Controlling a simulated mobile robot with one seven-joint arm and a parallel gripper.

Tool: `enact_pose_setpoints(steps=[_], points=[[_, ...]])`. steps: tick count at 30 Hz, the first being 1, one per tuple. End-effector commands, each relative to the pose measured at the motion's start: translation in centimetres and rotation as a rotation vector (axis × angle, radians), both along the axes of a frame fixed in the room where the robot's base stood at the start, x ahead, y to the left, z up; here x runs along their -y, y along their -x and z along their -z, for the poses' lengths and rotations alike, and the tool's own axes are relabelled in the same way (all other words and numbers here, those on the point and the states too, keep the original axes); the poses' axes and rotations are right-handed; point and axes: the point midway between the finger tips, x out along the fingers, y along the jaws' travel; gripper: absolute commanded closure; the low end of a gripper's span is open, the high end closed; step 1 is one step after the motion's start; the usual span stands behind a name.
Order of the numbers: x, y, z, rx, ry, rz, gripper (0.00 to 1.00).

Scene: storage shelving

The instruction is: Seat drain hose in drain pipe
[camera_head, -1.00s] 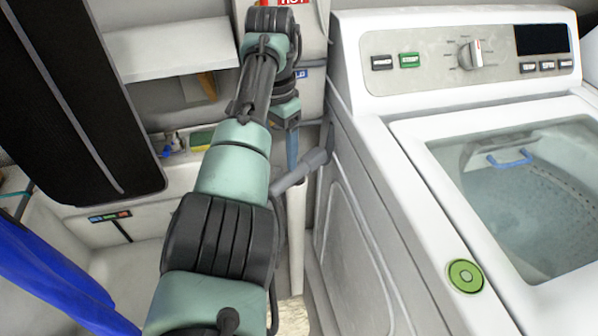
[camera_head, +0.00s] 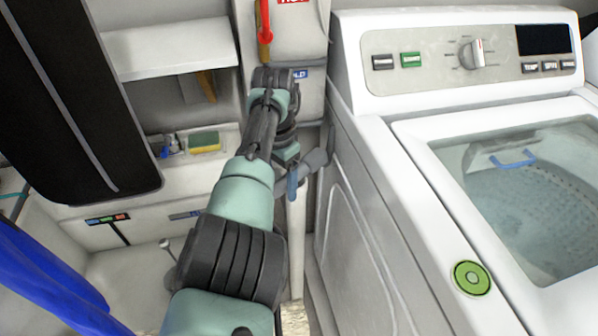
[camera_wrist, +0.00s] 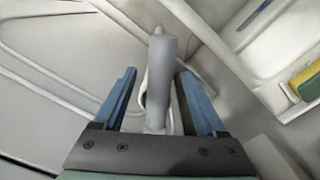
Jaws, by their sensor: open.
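The grey drain hose (camera_head: 318,159) comes from the left side of the washing machine and reaches the top of the upright white drain pipe (camera_head: 297,225). My gripper (camera_head: 292,184) is low in the gap beside the washer, next to the hose end. In the wrist view, its blue fingers (camera_wrist: 158,76) are open, one on each side of the grey hose (camera_wrist: 161,82). Whether either finger touches the hose cannot be told. The hose's lower end and the pipe mouth are partly hidden by my gripper, so how far the hose sits in the pipe is unclear.
The washing machine (camera_head: 365,225) stands close on the right, its side panel beside my gripper. A wall box with a red handle (camera_head: 265,30) is above my wrist. A yellow-green sponge (camera_head: 205,141) lies on a ledge at the left. A blue cloth (camera_head: 45,275) hangs at lower left.

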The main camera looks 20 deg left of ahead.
Motion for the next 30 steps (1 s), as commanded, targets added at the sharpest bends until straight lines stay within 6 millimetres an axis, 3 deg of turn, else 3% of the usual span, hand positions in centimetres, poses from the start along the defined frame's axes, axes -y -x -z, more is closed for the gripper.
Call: enact_pose_setpoints(steps=[2,12,23,30], points=[[0.0,0.0,0.0,0.000,0.000,0.000,0.38],[0.0,0.0,-0.1,0.000,0.000,0.000,0.99],[0.0,0.0,-0.3,0.002,0.000,0.000,1.00],[0.0,-0.1,-3.9,0.005,0.000,0.000,1.00]])
